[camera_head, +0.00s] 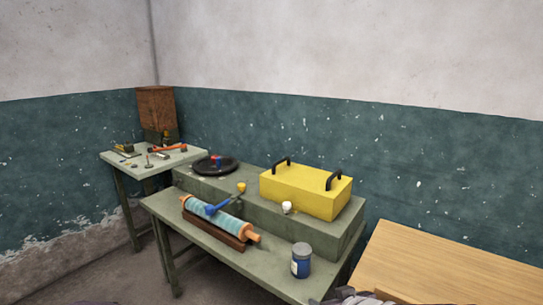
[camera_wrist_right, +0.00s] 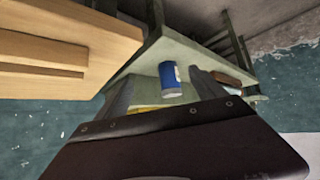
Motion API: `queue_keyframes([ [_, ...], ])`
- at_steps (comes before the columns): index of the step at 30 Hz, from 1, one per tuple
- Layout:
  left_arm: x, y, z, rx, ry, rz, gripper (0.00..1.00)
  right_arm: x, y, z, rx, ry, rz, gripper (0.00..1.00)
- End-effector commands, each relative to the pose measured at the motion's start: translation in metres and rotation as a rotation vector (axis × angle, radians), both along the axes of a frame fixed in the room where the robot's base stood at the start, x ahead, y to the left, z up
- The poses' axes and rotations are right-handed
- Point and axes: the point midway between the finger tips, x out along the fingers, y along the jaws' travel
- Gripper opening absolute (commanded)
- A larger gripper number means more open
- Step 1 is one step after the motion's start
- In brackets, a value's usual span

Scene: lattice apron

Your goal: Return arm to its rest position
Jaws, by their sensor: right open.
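My right gripper (camera_head: 350,296) shows only as a grey piece at the bottom edge of the head view, beside the wooden table. In the right wrist view its two fingers (camera_wrist_right: 160,80) are spread apart with nothing held between them. A blue jar with a white label (camera_wrist_right: 170,80) appears beyond the fingers, apart from them. The jar (camera_head: 301,262) stands upright at the front right of the green bench in the head view. My left gripper is in neither view.
The green bench (camera_head: 210,250) holds a striped roller (camera_head: 220,220) on a wooden cradle. A yellow box with black handles (camera_head: 300,192) and a black disc (camera_head: 214,166) sit on its raised back. A wooden table (camera_head: 450,265) is at right. A small tool table (camera_head: 135,160) stands far left.

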Motion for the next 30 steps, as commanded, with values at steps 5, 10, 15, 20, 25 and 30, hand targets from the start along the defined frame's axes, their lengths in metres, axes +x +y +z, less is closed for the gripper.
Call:
queue_keyframes([
  [5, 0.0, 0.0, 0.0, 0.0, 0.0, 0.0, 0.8, -0.041, -0.029, -0.043, -0.039, 0.229, -0.122, 0.8],
  [10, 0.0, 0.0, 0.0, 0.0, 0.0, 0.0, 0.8, -0.095, -0.039, -0.076, -0.032, 0.482, -0.199, 0.8],
  [15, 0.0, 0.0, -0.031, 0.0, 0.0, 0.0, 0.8, -0.132, -0.033, -0.122, -0.006, 0.64, -0.22, 0.8],
  [20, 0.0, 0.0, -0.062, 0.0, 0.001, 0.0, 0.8, -0.14, -0.03, -0.155, -0.002, 0.679, -0.225, 0.8],
  [25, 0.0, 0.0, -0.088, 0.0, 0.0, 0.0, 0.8, -0.148, -0.028, -0.184, 0.0, 0.715, -0.229, 0.8],
  [30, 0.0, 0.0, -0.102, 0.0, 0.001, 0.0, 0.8, -0.155, -0.026, -0.198, 0.003, 0.744, -0.232, 0.8],
])
